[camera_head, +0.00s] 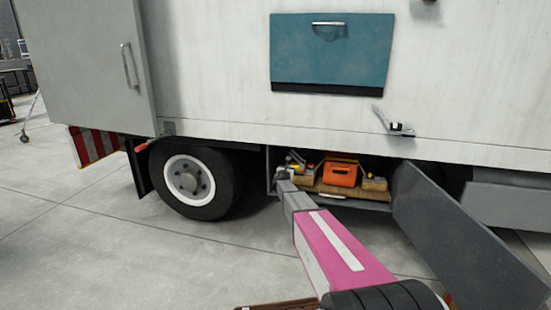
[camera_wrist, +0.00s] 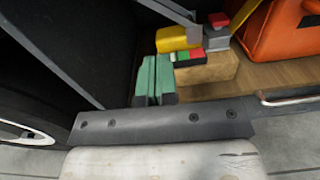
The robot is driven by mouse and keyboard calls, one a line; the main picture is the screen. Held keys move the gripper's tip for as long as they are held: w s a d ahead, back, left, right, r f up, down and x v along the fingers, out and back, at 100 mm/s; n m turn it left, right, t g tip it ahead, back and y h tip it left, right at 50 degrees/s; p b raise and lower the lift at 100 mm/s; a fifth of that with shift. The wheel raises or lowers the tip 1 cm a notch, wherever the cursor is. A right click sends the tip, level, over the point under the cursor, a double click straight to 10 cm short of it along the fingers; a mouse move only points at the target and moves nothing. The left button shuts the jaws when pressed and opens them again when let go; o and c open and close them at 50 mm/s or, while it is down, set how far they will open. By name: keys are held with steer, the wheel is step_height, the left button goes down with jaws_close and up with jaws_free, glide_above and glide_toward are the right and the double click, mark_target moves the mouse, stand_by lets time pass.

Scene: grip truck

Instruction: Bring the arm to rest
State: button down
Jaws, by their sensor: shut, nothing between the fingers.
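My arm stretches forward, its pink link low in the head view, toward an open lower compartment of the truck. My gripper (camera_head: 283,173) is at the left end of the compartment opening, small and partly unclear. In the wrist view my gripper (camera_wrist: 153,75) shows its two green fingers side by side, shut with nothing held. Beyond the fingertips are a yellow item (camera_wrist: 177,39) and small red and green pieces. I cannot tell whether the fingers touch anything.
The compartment holds an orange case (camera_head: 340,174) and several small tools on a wooden floor. Its dark door (camera_head: 465,245) hangs open at right. A wheel (camera_head: 190,184) stands at left. A blue panel (camera_head: 331,52) is above. The concrete floor (camera_head: 90,230) at left is clear.

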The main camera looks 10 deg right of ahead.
steer(key=s+d+f+m+g+h, duration=0.15)
steer(key=s+m+g, duration=0.35)
steer(key=s+m, duration=0.8)
steer(key=s+d+f+m+g, duration=0.15)
steer(key=s+m+g, duration=0.5)
steer(key=s, duration=1.25)
steer(key=s+a+m+g+y, duration=0.2)
steer(key=s+a+m+y, duration=0.2)
steer(key=s, duration=0.8)
steer(key=s+a+f+m+g+y, duration=0.1)
steer(key=s+a+m+g+y, duration=0.2)
steer(key=s, duration=1)
steer(key=a+m+y, duration=0.2)
steer(key=a+m, duration=0.2)
steer(key=shift+a+f+m, duration=0.1)
steer(key=shift+m, duration=0.15)
